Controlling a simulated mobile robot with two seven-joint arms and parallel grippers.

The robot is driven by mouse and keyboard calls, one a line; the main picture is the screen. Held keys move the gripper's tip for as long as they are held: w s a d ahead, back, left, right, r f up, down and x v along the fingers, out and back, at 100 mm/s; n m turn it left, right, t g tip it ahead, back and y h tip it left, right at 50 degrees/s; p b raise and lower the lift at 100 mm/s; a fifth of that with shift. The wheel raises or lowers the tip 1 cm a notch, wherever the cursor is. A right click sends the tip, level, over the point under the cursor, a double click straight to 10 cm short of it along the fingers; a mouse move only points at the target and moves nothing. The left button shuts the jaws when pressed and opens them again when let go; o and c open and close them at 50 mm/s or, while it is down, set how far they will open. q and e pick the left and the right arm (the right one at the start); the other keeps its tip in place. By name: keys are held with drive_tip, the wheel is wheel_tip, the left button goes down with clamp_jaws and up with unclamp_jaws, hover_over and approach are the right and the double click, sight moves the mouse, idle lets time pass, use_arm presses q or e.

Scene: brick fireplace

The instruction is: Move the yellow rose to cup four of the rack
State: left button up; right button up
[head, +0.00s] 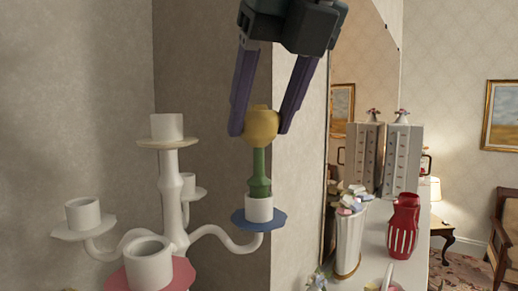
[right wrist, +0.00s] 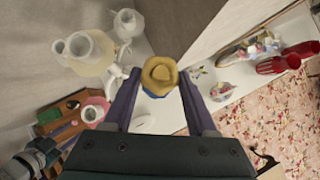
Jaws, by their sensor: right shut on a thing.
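The yellow rose (head: 261,125) has a round yellow head and a green stem. My right gripper (head: 261,129) is shut on its head, with one purple finger on each side. The rose is upright, and its stem foot meets the white cup over the blue dish (head: 245,224) of the rack (head: 174,200). I cannot tell how deep the stem sits. The rose head (right wrist: 160,75) hides that cup in the right wrist view. The white rack has several branched arms with cups over coloured dishes. No cup numbers can be read.
A wall corner is close behind the rack. A wooden tray (right wrist: 72,112) shows at left in the right wrist view.

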drive_tip(key=shift+r+p, duration=0.45)
drive_tip(key=shift+r, duration=1.1)
